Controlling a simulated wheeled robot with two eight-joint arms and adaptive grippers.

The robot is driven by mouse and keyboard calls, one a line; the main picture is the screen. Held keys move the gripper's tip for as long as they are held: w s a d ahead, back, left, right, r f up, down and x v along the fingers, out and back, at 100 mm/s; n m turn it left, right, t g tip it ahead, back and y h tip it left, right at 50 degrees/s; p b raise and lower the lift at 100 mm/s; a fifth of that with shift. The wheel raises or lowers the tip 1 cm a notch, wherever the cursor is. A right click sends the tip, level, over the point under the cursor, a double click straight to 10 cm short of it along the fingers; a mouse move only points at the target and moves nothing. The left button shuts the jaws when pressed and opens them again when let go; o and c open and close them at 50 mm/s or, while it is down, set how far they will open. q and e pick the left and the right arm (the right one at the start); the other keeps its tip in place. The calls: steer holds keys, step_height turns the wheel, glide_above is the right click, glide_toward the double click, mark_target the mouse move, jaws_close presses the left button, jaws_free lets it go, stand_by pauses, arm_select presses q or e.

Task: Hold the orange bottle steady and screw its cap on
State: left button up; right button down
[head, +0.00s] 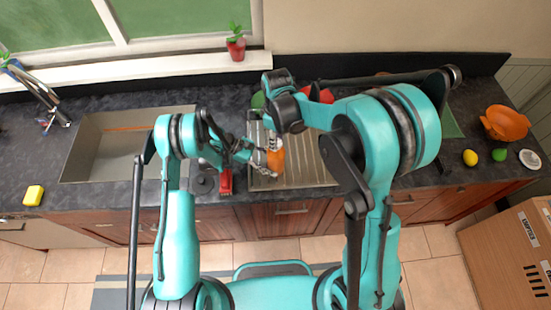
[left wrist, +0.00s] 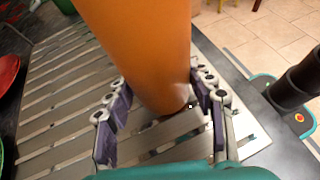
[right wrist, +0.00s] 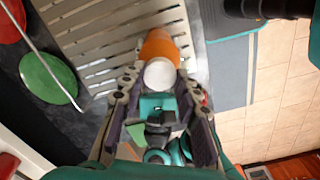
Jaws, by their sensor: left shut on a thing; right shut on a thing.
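The orange bottle (head: 275,161) stands upright on the ribbed drainboard beside the sink. My left gripper (head: 264,163) is shut on its side; in the left wrist view the fingers (left wrist: 163,105) lie on both sides of the orange body (left wrist: 140,45). The white cap (right wrist: 160,74) is at the top of the bottle, in line with it, and shows small in the head view (head: 275,144). My right gripper (right wrist: 158,82) comes from above and is shut on the cap. Whether the thread is engaged cannot be seen.
The drainboard (head: 315,165) is ribbed metal, with the sink basin (head: 110,165) to its left. A red item (head: 226,181) lies close left of the bottle. A green disc (right wrist: 48,78) lies near it. An orange bowl (head: 505,123), lemon (head: 470,157) and yellow sponge (head: 33,195) are farther off.

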steer(key=m, duration=0.6)
steer(key=shift+m, duration=0.3)
steer(key=m, duration=0.7)
steer(key=c, duration=1.2)
jaws_free()
steer(key=shift+r, duration=0.1)
steer(key=shift+r, duration=2.4)
